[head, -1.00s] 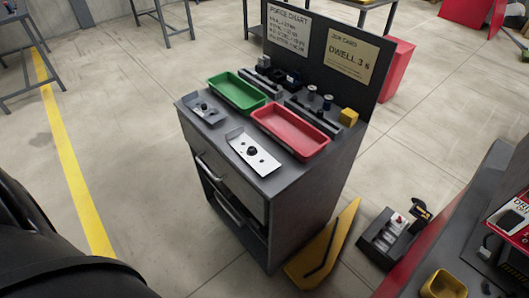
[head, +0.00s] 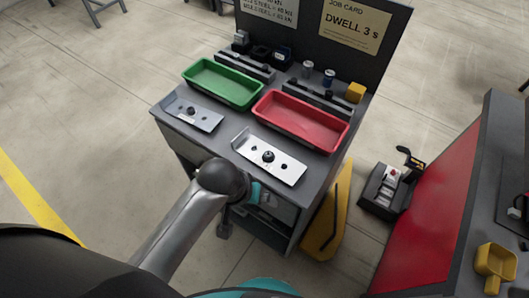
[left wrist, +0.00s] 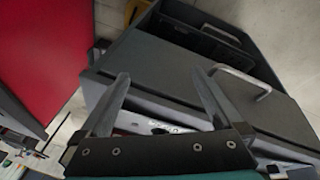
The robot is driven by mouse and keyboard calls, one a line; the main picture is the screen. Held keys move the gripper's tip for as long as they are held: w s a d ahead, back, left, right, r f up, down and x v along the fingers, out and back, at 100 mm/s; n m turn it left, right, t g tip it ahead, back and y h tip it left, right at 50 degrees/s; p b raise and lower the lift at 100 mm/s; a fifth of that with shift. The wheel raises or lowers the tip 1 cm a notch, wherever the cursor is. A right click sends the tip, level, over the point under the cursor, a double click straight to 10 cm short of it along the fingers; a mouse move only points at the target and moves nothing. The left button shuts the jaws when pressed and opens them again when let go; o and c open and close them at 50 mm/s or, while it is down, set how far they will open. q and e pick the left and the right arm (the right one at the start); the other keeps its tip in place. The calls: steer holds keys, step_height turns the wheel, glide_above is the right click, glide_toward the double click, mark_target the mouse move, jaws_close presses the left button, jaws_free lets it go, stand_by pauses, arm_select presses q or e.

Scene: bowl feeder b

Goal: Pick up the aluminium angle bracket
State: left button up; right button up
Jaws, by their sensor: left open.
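A bright silver angle bracket (head: 268,157) with a dark knob and small holes lies on the front of the cabinet top (head: 215,143), below the red tray. It looks like the aluminium one. A duller blue-grey bracket (head: 192,113) lies to its left. My left arm reaches in before the cabinet front, its wrist just below and left of the bright bracket; its fingers are not clear in the head view. In the left wrist view my left gripper (left wrist: 160,76) is open and empty, facing the cabinet. A pale strip between the fingers is too hidden to name. My right gripper is out of view.
A green tray (head: 222,82) and a red tray (head: 300,120) stand behind the brackets. A dark upright board (head: 310,30) closes the back. A yellow block (head: 355,92) sits at the back right. Drawer handles (left wrist: 244,78) stick out of the cabinet front.

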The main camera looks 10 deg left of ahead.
arm_select(q)
steer(key=w+d+r+n, duration=0.1)
steer(key=w+r, duration=0.1)
steer(key=w+d+r+n, duration=0.1)
steer(key=w+r, duration=0.1)
steer(key=w+d+r+n+g, duration=0.1)
steer(key=w+r+n, duration=0.1)
steer(key=w, duration=0.1)
steer(key=shift+d+r+h, duration=0.25)
steer(key=shift+d+h, duration=0.05)
steer(key=shift+d, duration=0.05)
steer(key=w+a+r+n+g+y, duration=0.25)
steer(key=w+a+r+n, duration=0.25)
steer(key=w+r+n, duration=0.4)
steer(key=b, duration=0.3)
glide_above(262, 153)
steer(key=shift+m+t, duration=0.35)
steer(key=shift+m, duration=0.05)
step_height(262, 153, down, 9)
steer(key=shift+s+d+r, duration=0.15)
steer(key=shift+r, duration=0.05)
steer(key=shift+f+b, duration=0.85)
steer(key=shift+f, duration=1.85)
steer(key=shift+c, duration=0.2)
steer(key=shift+r, duration=0.1)
steer(key=c, duration=1.2)
